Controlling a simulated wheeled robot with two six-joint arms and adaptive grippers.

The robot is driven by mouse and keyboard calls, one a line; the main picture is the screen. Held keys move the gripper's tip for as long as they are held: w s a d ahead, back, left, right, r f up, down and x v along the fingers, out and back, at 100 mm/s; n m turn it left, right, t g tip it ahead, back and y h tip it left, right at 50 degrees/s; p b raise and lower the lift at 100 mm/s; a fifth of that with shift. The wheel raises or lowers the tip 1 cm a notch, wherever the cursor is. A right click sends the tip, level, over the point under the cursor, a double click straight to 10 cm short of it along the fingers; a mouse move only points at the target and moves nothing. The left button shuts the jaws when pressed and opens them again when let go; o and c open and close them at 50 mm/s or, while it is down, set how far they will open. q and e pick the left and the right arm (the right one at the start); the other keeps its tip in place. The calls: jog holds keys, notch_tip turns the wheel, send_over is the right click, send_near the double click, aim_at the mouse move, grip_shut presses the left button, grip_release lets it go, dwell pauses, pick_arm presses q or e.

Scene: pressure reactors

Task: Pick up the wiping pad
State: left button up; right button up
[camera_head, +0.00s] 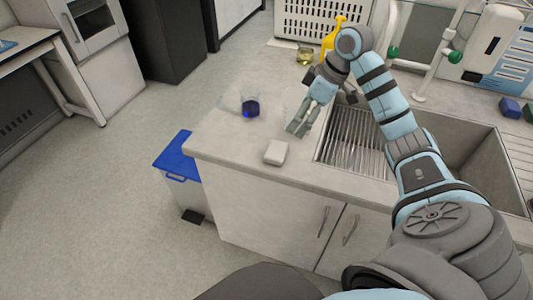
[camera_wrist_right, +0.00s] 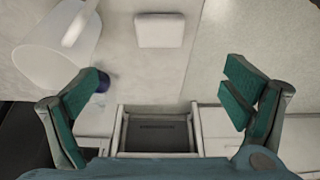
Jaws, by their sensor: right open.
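The wiping pad is a small white block (camera_head: 276,152). It lies flat on the counter near its front edge, left of the sink. It also shows at the top middle of the right wrist view (camera_wrist_right: 159,30). My right gripper (camera_head: 301,120) is just above and to the right of the pad in the head view, apart from it. In the right wrist view its two green-padded fingers (camera_wrist_right: 165,75) are spread wide with nothing between them, and the pad appears beyond the fingertips. My left gripper is not in view.
A glass beaker with dark blue liquid (camera_head: 251,108) stands left of my right gripper. The sink with a ribbed drainer (camera_head: 352,145) is to the right. A yellow bottle (camera_head: 334,38) and a small glass of yellowish liquid (camera_head: 305,55) stand farther back. A blue-lidded bin (camera_head: 178,157) is beside the counter.

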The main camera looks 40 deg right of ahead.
aim_at(275, 149)
jog(key=b+x, duration=0.2)
jog(key=x, duration=1.3)
jog(key=shift+w+a, duration=0.15)
jog(key=shift+w, duration=0.1)
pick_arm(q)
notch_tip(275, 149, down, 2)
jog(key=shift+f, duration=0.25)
pick_arm(e)
jog(key=c, duration=0.9)
